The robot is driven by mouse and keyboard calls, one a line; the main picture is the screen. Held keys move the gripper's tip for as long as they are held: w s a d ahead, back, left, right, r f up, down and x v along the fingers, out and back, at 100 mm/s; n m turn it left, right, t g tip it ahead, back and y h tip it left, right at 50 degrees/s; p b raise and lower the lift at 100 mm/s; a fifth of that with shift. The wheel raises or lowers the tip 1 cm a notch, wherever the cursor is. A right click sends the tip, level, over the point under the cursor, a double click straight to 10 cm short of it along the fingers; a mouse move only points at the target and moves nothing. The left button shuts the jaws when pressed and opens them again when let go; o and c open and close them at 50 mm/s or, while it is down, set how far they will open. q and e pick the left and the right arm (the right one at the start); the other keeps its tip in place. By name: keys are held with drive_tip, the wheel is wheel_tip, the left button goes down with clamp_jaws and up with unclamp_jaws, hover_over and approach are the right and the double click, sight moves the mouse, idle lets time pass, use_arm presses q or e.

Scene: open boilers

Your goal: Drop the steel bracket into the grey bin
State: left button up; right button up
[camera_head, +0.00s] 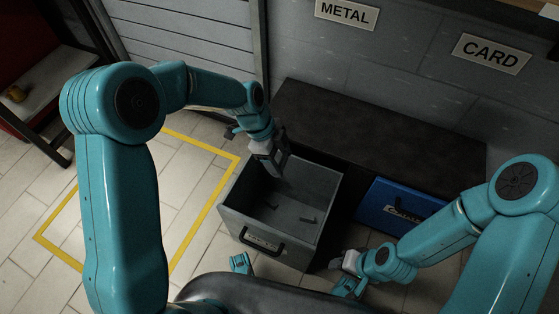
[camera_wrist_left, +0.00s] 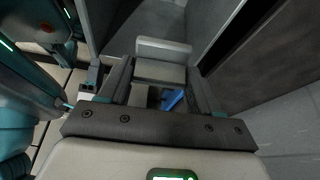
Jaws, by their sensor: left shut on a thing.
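The grey bin (camera_head: 240,225) is an open drawer-like box with a black handle, below the METAL sign. My left gripper (camera_head: 272,160) is over the bin's far left part, pointing down. It is shut on a pale grey L-shaped piece, the steel bracket (camera_wrist_left: 163,48), which sits between the two fingers in the left wrist view. In the head view the bracket is mostly hidden by the gripper. My right gripper (camera_head: 349,262) is low, right of the bin; its jaws are too small to read.
Small dark pieces (camera_head: 307,221) lie on the bin's floor. A blue bin (camera_head: 385,208) stands to the right under the dark counter (camera_head: 385,130). METAL (camera_head: 347,13) and CARD (camera_head: 491,54) signs hang on the wall. Yellow tape (camera_head: 205,218) marks the tiled floor at left.

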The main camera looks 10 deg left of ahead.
use_arm(q)
wheel_tip(320, 180, down, 5)
drive_tip(key=b, duration=0.2)
drive_tip(key=shift+f+b, duration=0.2)
drive_tip(key=shift+b, duration=0.2)
drive_tip(key=o, duration=1.4)
drive_tip(key=shift+c, duration=0.2)
drive_tip(key=p+v, duration=0.5)
drive_tip(key=v, duration=1.1)
drive_tip(key=shift+r, duration=0.2)
drive_tip(key=shift+a, duration=0.1)
